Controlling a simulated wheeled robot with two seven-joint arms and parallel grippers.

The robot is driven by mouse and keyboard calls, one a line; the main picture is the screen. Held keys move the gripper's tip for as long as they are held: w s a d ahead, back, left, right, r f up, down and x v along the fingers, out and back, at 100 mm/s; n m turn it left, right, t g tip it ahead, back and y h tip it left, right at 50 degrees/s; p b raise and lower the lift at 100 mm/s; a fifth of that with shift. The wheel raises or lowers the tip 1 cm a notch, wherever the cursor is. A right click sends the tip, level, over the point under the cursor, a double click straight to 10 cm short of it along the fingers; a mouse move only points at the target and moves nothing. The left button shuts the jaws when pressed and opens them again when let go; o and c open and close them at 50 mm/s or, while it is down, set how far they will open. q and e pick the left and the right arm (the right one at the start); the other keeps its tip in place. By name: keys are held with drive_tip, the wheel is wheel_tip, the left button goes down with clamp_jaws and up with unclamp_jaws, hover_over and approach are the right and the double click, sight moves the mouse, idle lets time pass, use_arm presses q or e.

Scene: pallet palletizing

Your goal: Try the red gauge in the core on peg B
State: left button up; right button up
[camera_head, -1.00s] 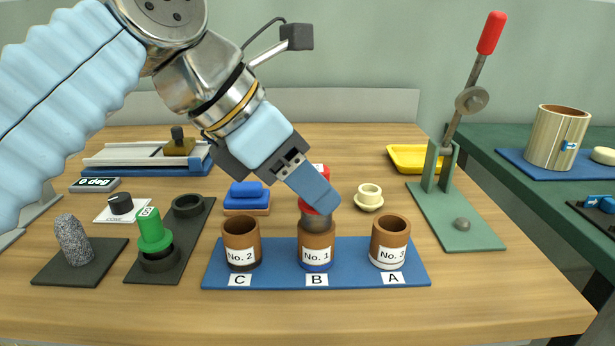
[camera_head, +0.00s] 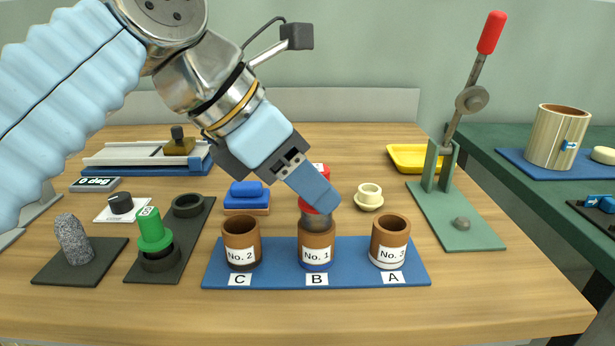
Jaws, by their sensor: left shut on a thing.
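The core on peg B (camera_head: 316,245) is a brown cylinder labelled No. 1, standing upright on the blue board (camera_head: 345,277). The red gauge (camera_head: 313,222) is above it, with its grey lower plug at the core's mouth; how deep the plug sits I cannot tell. My left gripper (camera_head: 322,200) is shut on the red gauge and hides much of its handle. The No. 2 core (camera_head: 240,242) stands at C and the No. 3 core (camera_head: 389,241) at A. My right gripper is not in view.
A green gauge (camera_head: 152,232) stands in a dark holder at the left, beside a grey rough plug (camera_head: 73,240). A green lever press (camera_head: 455,205) stands at the right. A cream ring piece (camera_head: 369,195) and blue block (camera_head: 246,190) sit behind the cores.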

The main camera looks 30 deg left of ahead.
use_arm(q)
drive_tip(key=shift+p, duration=0.3)
idle(0.5)
idle(0.5)
wheel_tip(320, 180, up, 3)
drive_tip(key=p, duration=0.2)
drive_tip(key=shift+f+p, duration=0.2)
drive_tip(key=shift+p, duration=0.15)
drive_tip(key=shift+r, duration=1.75)
drive_tip(key=shift+a, duration=0.1)
